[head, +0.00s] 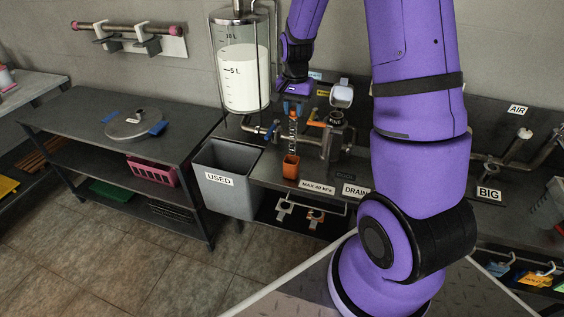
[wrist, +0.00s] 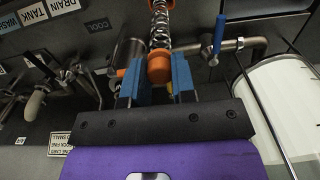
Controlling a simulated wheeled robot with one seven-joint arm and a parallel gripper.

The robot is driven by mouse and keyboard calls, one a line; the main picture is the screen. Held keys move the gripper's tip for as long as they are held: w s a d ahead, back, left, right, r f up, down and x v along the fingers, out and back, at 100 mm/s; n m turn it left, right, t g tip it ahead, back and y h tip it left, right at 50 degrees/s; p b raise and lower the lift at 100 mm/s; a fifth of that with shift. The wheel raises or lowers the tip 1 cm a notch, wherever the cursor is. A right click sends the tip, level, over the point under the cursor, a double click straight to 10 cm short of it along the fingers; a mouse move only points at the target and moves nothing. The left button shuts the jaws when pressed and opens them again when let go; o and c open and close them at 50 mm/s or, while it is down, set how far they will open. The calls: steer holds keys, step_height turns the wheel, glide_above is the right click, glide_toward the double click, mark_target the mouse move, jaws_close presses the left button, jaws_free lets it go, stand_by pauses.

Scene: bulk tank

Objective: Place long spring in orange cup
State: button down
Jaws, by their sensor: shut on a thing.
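The long spring (head: 292,131) hangs upright from my gripper (head: 292,107), with a silvery coil and an orange end cap at its top. In the wrist view, the blue fingertips (wrist: 160,82) are shut on either side of the orange end cap, and the spring coil (wrist: 159,25) runs away beyond it. The orange cup (head: 291,168) stands on the bench directly below the spring; in the wrist view its orange rim (wrist: 166,4) shows at the top edge. The spring's lower end meets the cup's mouth in the picture; I cannot tell how far inside it is.
A metal pot with an open lid (head: 341,96) and pipework stand just right of the spring. The milk tank (head: 243,75) is behind left. A grey bin labelled USED (head: 219,180) hangs at the bench's left. A side table (head: 75,115) stands further left.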

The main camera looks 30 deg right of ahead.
mark_target(293, 133)
steer(key=f, duration=0.4)
steer(key=shift+a+f, duration=0.2)
steer(key=shift+f, duration=0.05)
steer(key=shift+d+f, duration=0.1)
steer(key=shift+f, duration=2.25)
steer(key=c, duration=0.9)
jaws_free()
steer(key=shift+c, duration=0.2)
